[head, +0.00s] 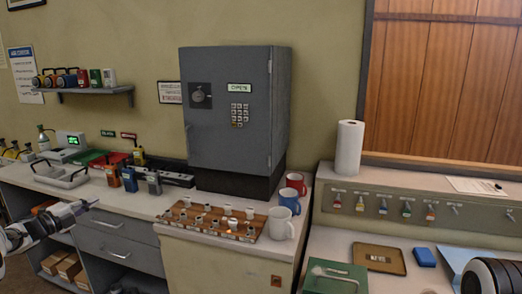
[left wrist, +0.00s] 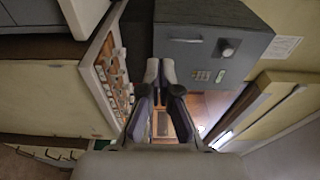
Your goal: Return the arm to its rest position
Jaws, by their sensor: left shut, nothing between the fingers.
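My left arm comes in at the left edge of the head view, in front of the drawers. Its gripper (head: 82,207) is shut and empty, held in the air and touching nothing that I can see. In the left wrist view the two dark fingers of the left gripper (left wrist: 164,72) lie close together at the tips, with nothing between them. The grey safe (head: 228,110) is well beyond the gripper in the head view; the safe also shows past the fingertips in the wrist view (left wrist: 215,45). My right gripper does not show.
Handheld radios (head: 130,180) and a white tray (head: 60,175) stand behind the left gripper. An open drawer or shelf holds boxes (head: 68,266) below it. A paper roll (head: 348,148) stands at right.

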